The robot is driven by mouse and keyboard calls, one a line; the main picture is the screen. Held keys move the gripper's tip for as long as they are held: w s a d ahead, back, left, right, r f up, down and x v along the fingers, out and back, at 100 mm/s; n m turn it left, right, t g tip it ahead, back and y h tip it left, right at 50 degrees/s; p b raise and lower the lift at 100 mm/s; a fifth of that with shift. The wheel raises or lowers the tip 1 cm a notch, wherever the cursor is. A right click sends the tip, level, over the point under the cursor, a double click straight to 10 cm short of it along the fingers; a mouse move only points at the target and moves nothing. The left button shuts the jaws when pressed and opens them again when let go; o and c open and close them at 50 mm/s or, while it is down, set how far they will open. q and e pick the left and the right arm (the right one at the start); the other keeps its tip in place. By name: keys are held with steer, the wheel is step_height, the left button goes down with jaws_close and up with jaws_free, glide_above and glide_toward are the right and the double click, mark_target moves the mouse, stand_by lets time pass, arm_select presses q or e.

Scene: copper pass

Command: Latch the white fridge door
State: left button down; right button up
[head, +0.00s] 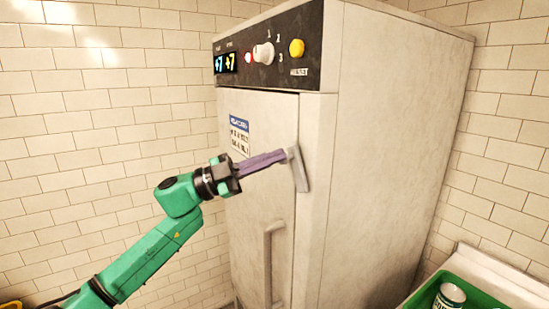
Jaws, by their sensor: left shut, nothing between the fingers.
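The white fridge (386,150) stands in the middle of the head view. Its door (258,205) sits in the front face and looks closed or nearly closed; I cannot tell if it is fully flush. A grey latch lever (302,177) hangs roughly upright at the door's right edge. A long vertical handle (270,265) is lower on the door. My left gripper (284,155), with purple fingers, is shut and empty. Its tips are at the upper part of the lever and seem to touch it, partly hiding it. My right gripper is out of view.
A dark control panel (270,80) with a white knob and coloured buttons is above the door. At the lower right, a can (449,297) stands in a green bin (424,293). Cream tiled walls close in behind and on both sides.

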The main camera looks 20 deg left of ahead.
arm_select(q)
steer(key=w+a+f+n+t+y+p, duration=0.1)
steer(key=f+n+t+y, duration=0.1)
steer(key=n, duration=0.7)
steer(key=w+a+f+n+t+y, duration=0.2)
steer(key=n+t, duration=0.4)
steer(key=n, duration=0.3)
steer(key=shift+f+t+y+p, duration=0.4)
steer(key=shift+f+y, duration=0.25)
steer(key=shift+y, duration=0.35)
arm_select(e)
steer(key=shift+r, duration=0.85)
arm_select(q)
steer(key=shift+a, duration=0.15)
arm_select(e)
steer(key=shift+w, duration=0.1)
